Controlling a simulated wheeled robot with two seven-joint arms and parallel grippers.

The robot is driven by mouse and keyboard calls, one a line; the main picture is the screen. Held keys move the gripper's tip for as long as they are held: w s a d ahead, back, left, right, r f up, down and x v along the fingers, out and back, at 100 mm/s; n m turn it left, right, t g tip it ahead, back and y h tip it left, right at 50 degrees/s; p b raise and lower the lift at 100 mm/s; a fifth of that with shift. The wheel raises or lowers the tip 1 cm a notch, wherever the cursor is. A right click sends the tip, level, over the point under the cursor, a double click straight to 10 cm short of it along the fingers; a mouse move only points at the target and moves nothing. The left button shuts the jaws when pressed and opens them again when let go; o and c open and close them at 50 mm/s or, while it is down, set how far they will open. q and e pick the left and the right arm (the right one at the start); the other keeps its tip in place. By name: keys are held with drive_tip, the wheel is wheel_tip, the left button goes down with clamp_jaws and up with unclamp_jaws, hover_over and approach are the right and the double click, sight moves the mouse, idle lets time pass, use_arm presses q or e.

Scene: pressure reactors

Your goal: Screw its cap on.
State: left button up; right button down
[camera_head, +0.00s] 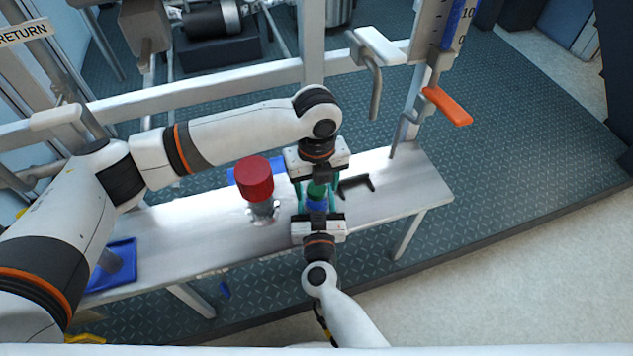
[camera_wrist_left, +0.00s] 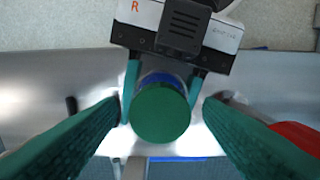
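A round green cap (camera_head: 317,189) sits over a small blue vessel (camera_head: 316,206) above the steel bench. In the left wrist view the cap (camera_wrist_left: 160,113) faces the camera, with the blue rim (camera_wrist_left: 161,79) showing behind it. My left gripper (camera_head: 316,183) is open, its green fingers on either side of the cap with gaps to both. My right gripper (camera_head: 317,212) comes from the front; its fingers, also in the left wrist view (camera_wrist_left: 163,88), flank the blue vessel and appear shut on it. Whether the cap is seated on the thread is hidden.
A red-topped metal fitting (camera_head: 255,178) stands close left of the grippers. A black bracket (camera_head: 355,185) lies to the right. A blue tray (camera_head: 122,262) is at the bench's left end. The bench (camera_head: 415,180) is clear at right; a frame with an orange handle (camera_head: 447,106) rises behind.

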use_arm(q)
wheel_tip(320, 180, up, 8)
drive_tip(key=shift+f, duration=0.2)
idle(0.3)
use_arm(e)
drive_tip(key=c, duration=0.6)
unclamp_jaws()
drive_tip(key=shift+o, duration=0.2)
drive_tip(key=shift+s, duration=0.15)
